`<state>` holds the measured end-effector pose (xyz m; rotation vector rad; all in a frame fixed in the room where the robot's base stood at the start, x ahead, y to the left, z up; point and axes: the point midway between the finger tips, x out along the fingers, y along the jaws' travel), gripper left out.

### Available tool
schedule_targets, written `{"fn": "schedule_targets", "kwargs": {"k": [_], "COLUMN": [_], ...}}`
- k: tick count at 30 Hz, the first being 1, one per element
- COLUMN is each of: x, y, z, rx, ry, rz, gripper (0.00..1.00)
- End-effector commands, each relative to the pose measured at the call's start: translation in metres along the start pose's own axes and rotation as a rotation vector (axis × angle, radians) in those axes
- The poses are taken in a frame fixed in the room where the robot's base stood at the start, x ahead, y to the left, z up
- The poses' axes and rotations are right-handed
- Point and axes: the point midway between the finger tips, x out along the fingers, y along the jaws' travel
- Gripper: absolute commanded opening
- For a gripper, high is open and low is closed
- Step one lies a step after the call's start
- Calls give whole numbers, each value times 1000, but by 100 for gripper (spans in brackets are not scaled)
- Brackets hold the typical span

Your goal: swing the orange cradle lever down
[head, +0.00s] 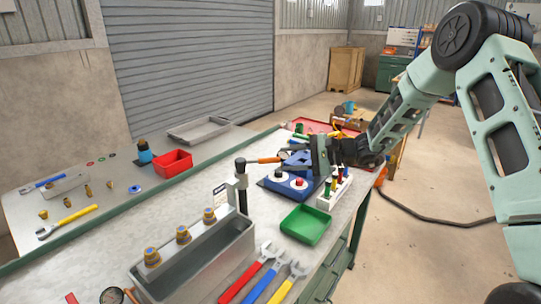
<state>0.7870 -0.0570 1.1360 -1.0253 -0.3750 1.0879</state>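An orange lever (264,160) sticks out to the right, roughly level, from the top of a dark upright post (241,185) with a pale clamp. The post stands at the right end of a grey open tank (205,255) on the workbench. My gripper (304,153) reaches in from the right, close to the lever's free end. Its fingers are small and overlap a blue object behind or below them. I cannot tell whether they touch the lever or how wide they are apart.
A blue panel with knobs (290,182), a white rack of coloured tools (334,190) and a green tray (306,224) lie below and near my gripper. Wrenches (265,272) lie in front. A red bin (172,162) stands on the back bench. Brass fittings (183,234) stand along the tank.

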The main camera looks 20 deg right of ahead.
Motion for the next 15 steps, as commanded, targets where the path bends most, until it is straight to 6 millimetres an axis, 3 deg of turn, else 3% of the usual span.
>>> {"fn": "schedule_targets", "kwargs": {"k": [6,15], "x": [40,61], "y": [-2,0], "z": [2,0], "rx": [1,0], "ry": [-3,0], "rz": [1,0], "gripper": [38,38]}}
